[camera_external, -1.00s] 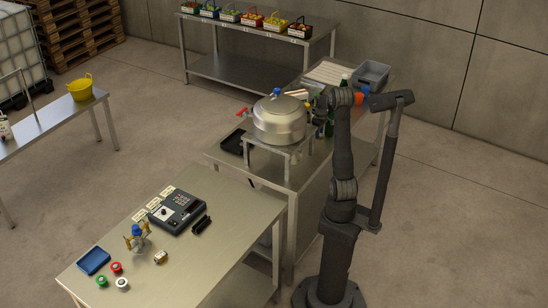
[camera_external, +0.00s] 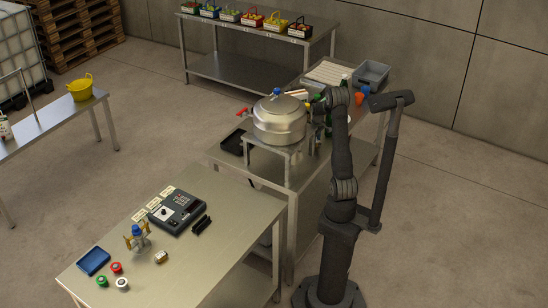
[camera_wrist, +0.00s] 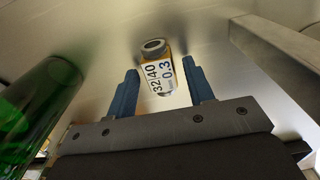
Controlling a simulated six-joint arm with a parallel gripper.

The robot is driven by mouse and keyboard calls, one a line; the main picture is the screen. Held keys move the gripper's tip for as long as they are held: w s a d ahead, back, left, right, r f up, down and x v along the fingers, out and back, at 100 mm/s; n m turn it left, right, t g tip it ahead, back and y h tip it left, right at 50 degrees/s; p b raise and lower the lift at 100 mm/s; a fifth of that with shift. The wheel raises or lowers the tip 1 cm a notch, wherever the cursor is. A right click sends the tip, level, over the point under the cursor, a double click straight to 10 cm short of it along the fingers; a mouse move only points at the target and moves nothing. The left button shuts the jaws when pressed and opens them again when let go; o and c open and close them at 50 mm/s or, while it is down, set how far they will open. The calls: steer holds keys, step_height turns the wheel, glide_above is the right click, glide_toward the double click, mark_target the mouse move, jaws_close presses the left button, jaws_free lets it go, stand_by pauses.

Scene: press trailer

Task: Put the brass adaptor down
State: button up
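In the wrist view the brass adaptor (camera_wrist: 157,72) has a grey ring at its far end and a white label reading 32/40 and 0.3. It appears to rest on a steel surface. My gripper (camera_wrist: 160,84) has its two blue fingers spread on either side of it, with a visible gap on both sides. In the external view my arm hides most of the gripper and the adaptor, on the bench beside the steel pot (camera_external: 280,122).
A green bottle (camera_wrist: 38,95) is close on the left in the wrist view. A steel bar (camera_wrist: 275,65) is close on the right. The pot's stand (camera_external: 284,150) is beside my arm. The front table (camera_external: 205,265) holds a control box (camera_external: 177,211) and several small parts.

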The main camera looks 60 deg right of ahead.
steer(key=shift+r, duration=0.15)
step_height(320, 180, up, 12)
stand_by(0.6)
steer(key=shift+f, duration=4.35)
